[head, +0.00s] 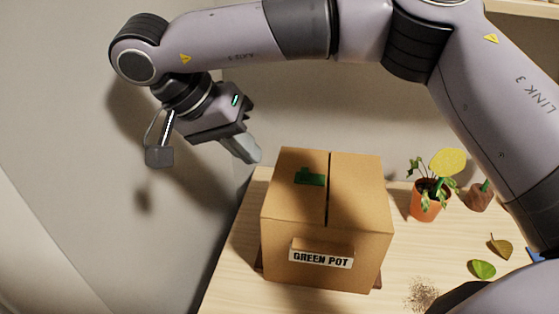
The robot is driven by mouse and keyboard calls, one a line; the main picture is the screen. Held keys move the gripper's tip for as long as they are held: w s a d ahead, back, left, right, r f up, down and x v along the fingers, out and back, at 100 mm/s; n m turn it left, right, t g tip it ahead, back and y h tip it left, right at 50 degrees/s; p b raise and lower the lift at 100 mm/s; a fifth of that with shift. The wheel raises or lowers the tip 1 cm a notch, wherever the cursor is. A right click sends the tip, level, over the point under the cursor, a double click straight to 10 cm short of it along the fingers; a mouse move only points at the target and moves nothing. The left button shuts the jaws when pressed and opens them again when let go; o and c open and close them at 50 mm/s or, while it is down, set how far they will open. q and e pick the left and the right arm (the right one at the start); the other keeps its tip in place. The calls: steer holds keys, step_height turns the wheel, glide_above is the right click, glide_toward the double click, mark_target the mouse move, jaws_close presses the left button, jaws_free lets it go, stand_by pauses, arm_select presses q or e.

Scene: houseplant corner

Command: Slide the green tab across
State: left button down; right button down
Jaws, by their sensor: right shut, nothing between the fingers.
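The green tab (309,176) lies on top of a brown cardboard box, left of the dark slot that runs front to back across the top. The box (283,207) stands on the table and has a "GREEN POT" label (321,256) on its front. My right gripper (250,155) is left of the box's back left corner, above the table's left edge, apart from the tab. Its fingers are shut and empty. My left gripper is not in view.
A potted plant (427,205) in an orange pot stands right of the box, with a brown pot (478,197) beside it. Loose leaves (483,269) and spilled soil (422,294) lie at the front right. A wall is close on the left.

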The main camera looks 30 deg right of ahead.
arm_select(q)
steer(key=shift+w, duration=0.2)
arm_select(e)
steer(key=shift+w+d+r+h, duration=0.2)
steer(key=shift+d+r, duration=0.2)
steer(key=shift+r, duration=0.1)
steer(key=shift+w+d+r+h, duration=0.2)
steer(key=shift+d+r, duration=0.15)
steer(key=shift+r, duration=0.1)
glide_toward(298, 176)
steer(key=x, duration=0.5)
steer(key=shift+d+f, duration=0.2)
steer(key=shift+f, duration=0.15)
